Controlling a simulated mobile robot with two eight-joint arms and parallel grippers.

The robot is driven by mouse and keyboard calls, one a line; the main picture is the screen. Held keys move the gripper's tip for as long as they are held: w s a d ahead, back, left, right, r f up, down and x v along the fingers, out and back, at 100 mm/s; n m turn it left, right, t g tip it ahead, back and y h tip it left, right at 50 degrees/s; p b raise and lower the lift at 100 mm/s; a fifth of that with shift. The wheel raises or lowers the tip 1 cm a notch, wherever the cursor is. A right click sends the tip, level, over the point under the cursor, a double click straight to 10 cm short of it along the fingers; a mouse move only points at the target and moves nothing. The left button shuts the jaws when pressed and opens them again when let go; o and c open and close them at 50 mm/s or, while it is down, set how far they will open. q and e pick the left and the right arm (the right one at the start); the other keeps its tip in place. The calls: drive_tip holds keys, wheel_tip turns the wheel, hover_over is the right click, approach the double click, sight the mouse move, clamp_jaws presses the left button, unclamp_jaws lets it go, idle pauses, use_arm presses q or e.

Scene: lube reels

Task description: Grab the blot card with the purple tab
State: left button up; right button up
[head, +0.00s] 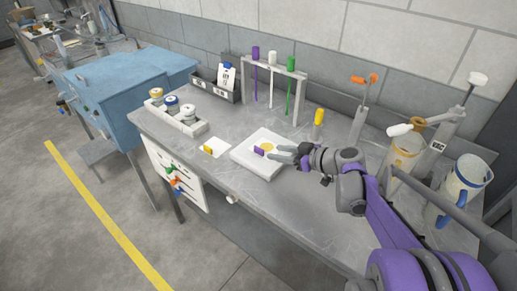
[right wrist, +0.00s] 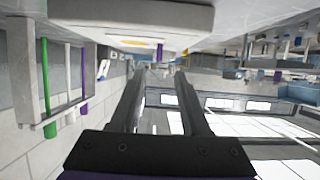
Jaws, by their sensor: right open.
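The purple tab (head: 259,152) stands up from a white slab (head: 246,161) on the grey bench, beside a yellow round spot (head: 268,147). The white card around the tab is hard to tell from the slab. In the right wrist view the purple tab (right wrist: 160,51) shows below the slab (right wrist: 150,14), beyond the fingertips. My right gripper (head: 279,153) is open and empty, over or beside the slab's right side, with its fingers pointing at the tab. In the right wrist view the gripper (right wrist: 155,78) has a clear gap between its fingers. My left gripper is out of view.
A white card with a yellow tab (head: 208,150) lies left of the slab. Behind stand a rack (head: 303,82) with purple, white and green rods, a yellow-handled tool (head: 318,117) and a row of jars (head: 172,104). Pumps and a jug (head: 466,176) stand at right. The front bench is clear.

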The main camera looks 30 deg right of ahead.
sight(261, 149)
drive_tip(key=x, duration=0.8)
drive_tip(key=shift+w+f, duration=0.1)
drive_tip(key=shift+f, duration=0.1)
clamp_jaws()
